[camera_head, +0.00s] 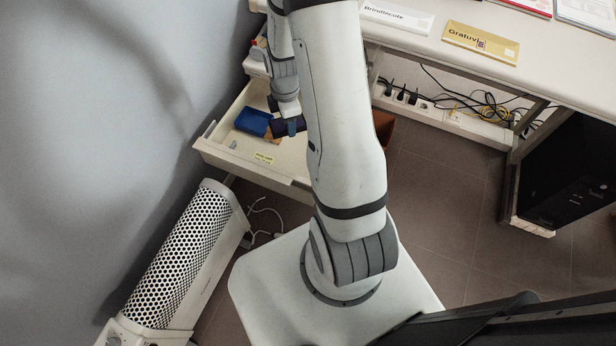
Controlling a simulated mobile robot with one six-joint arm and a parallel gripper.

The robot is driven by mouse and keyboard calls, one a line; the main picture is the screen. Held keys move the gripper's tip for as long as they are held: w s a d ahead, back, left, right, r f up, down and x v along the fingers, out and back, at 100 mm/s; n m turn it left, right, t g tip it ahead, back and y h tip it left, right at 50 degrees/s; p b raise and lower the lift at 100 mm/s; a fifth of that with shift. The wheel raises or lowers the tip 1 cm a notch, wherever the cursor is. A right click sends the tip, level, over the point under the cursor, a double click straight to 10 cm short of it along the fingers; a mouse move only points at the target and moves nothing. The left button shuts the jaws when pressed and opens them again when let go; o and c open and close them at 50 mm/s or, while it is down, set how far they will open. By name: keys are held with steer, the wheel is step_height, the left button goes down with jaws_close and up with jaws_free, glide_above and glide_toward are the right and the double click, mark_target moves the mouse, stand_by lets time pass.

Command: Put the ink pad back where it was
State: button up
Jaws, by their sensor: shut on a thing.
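My gripper (291,126) points down over the open drawer (222,152), partly hidden by my own arm. It is shut on a small dark navy-purple block, which looks like the ink pad (279,129). I cannot tell whether the pad touches the drawer floor. A bright blue flat item (253,121) lies in the drawer just left of the pad. A small brown piece (271,138) shows between them.
A perforated white heater (185,255) stands by the left wall.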

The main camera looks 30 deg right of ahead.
steer(key=s+d+f+n+b, duration=0.1)
steer(key=f+n+b, duration=0.2)
steer(key=f, duration=0.3)
steer(key=s+d+f+n+b, duration=0.1)
steer(key=f+n+b, duration=0.2)
steer(key=f+b, duration=0.2)
steer(key=s+d+f+n+b, duration=0.1)
steer(key=f+n+b, duration=0.2)
steer(key=f, duration=0.6)
steer(key=shift+s+d+f+b, duration=0.15)
steer(key=shift+s+d+b, duration=0.25)
steer(key=shift+b, duration=0.1)
steer(key=shift+f, duration=0.2)
steer(key=o, duration=0.7)
